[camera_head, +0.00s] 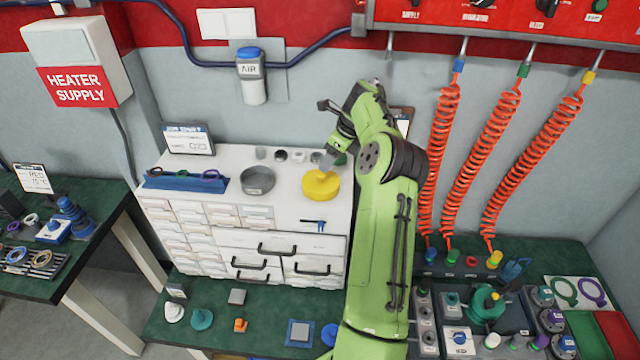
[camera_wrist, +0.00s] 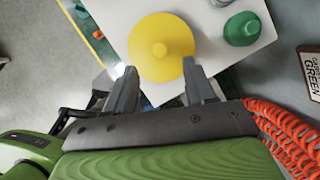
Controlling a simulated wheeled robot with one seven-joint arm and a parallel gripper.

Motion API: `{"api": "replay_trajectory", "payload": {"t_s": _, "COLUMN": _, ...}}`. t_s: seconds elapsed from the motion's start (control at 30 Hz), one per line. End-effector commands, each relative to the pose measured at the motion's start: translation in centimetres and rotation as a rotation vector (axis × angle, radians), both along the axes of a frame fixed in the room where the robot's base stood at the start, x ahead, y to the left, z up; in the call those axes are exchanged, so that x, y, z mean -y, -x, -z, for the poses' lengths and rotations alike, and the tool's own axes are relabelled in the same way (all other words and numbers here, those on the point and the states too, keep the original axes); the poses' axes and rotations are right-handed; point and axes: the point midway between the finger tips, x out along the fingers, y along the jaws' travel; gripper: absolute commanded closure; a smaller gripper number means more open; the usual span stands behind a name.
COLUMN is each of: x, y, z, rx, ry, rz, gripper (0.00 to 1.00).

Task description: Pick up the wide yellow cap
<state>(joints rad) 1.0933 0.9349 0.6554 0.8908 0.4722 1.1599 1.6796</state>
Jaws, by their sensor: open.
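The wide yellow cap (camera_head: 320,187) sits on top of the white drawer cabinet, near its right end. It is a round disc with a small knob in the middle. In the wrist view the cap (camera_wrist: 160,47) lies just beyond the fingertips. My gripper (camera_wrist: 158,78) is open and empty, its two fingers on either side of the cap's near edge. In the head view my gripper (camera_head: 328,160) is above and behind the cap, partly hidden by my green arm. I cannot tell whether a fingertip touches the cap.
A grey round dish (camera_head: 258,180) stands left of the cap. A green cap (camera_wrist: 242,28) sits close to its right in the wrist view. A blue rack (camera_head: 186,183) with rings is at the cabinet's left. Orange coiled hoses (camera_head: 440,150) hang right of my arm.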

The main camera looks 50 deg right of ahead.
Motion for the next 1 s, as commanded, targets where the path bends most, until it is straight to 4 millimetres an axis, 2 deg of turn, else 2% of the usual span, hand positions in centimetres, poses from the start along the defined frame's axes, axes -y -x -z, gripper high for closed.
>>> {"api": "replay_trajectory", "payload": {"t_s": 0.17, "x": -0.3, "y": -0.8, "z": 1.9, "rx": -0.001, "ry": -0.001, "rz": -0.002, "gripper": 0.46}}
{"api": "replay_trajectory", "payload": {"t_s": 0.4, "x": -0.7, "y": -2.4, "z": 5.6, "rx": 0.000, "ry": -0.001, "rz": -0.001, "gripper": 0.46}}
{"api": "replay_trajectory", "payload": {"t_s": 0.67, "x": -0.7, "y": -2.5, "z": 6.0, "rx": 0.000, "ry": 0.002, "rz": -0.001, "gripper": 0.47}}
{"api": "replay_trajectory", "payload": {"t_s": 1.0, "x": -0.7, "y": -2.5, "z": 6.0, "rx": 0.000, "ry": 0.002, "rz": -0.001, "gripper": 0.99}}
